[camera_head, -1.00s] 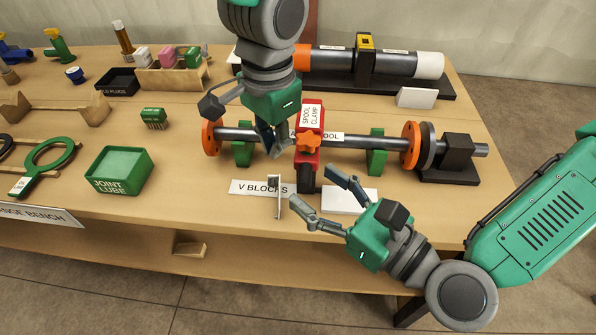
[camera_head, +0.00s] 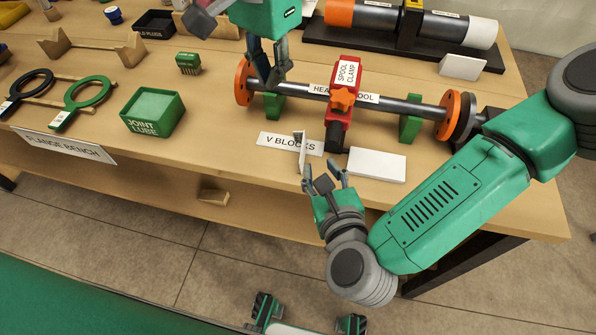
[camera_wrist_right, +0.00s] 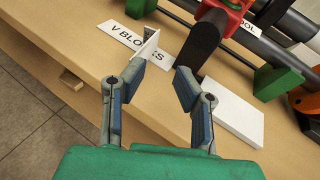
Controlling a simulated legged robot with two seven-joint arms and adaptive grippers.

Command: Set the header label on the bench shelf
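A small thin white upright plate (camera_head: 303,150), probably the header label, stands at the bench's front edge before the V BLOCKS sign; its face is not readable. It also shows in the right wrist view (camera_wrist_right: 149,44). My right gripper (camera_head: 324,174) is open just in front of it. In the wrist view, the plate is beyond the left fingertip, and touching cannot be told. My left gripper (camera_head: 270,76) looks open, with its fingers down at the spool pipe (camera_head: 413,106). The bench shelf (camera_head: 150,180) runs below the bench top, with a small wooden block (camera_head: 213,194) on it.
The red spool clamp (camera_head: 345,85) stands behind the plate, its dark post close to my right fingers. A blank white block (camera_head: 377,165) lies to the right. The V BLOCKS sign (camera_head: 280,142) lies flat. The joint lube box (camera_head: 153,112) is further left.

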